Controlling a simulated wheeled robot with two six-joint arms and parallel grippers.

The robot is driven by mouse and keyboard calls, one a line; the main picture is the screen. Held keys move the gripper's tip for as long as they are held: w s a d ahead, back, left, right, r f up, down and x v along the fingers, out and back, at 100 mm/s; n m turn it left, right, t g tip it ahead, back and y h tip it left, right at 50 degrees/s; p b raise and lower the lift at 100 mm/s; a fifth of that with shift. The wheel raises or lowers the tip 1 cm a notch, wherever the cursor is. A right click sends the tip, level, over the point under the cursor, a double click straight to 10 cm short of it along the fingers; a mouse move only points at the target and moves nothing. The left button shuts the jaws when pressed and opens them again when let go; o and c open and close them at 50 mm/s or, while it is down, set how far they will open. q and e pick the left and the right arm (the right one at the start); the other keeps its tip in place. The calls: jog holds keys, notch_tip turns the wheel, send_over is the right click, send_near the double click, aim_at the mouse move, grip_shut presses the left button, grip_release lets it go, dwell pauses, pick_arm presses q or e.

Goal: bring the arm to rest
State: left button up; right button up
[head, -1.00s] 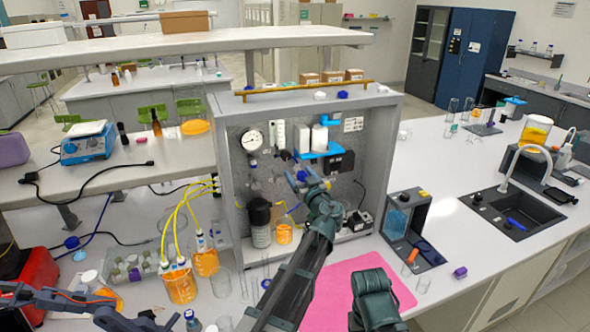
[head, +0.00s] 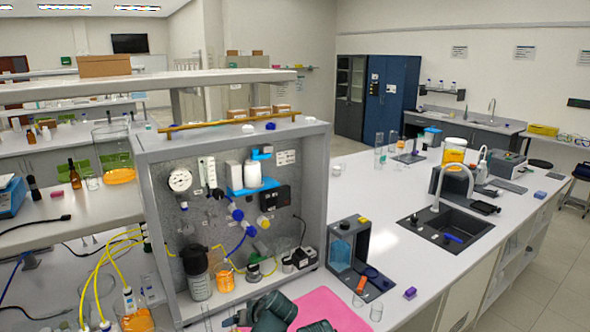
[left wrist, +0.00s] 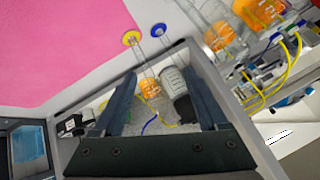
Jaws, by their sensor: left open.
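My left gripper (left wrist: 162,85) is open in the left wrist view, its two dark fingers spread with nothing held between them. Beyond the fingers are the rig's bottle (left wrist: 176,82) and a beaker of orange liquid (left wrist: 150,87), apart from the fingertips as far as I can tell. The membrane rig (head: 318,200) stands with a gauge (head: 180,180), blue valves (head: 237,214) and a dark-capped bottle (head: 199,286). My right gripper is not identifiable in either view.
A pink mat (head: 335,308) lies before the rig. A sink (head: 440,230) is farther right. Yellow tubes (head: 98,270) and beakers crowd the left.

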pick_arm(q)
jog(key=s+d+f+m+g+h+b, duration=0.2)
jog(key=s+d+f+m+g, duration=0.1)
jog(key=s, duration=0.6)
jog(key=s+d+f+m+g+h+b, duration=0.2)
jog(key=s+d+f+m+h, duration=0.1)
jog(key=s+d+f, duration=0.3)
jog(key=s+f+m, duration=0.1)
jog(key=s+f, duration=0.1)
jog(key=s, duration=0.1)
jog(key=shift+d+g, duration=0.3)
jog(key=shift+g, duration=0.1)
pick_arm(e)
notch_tip(320, 180, down, 5)
jog(key=shift+f, duration=0.1)
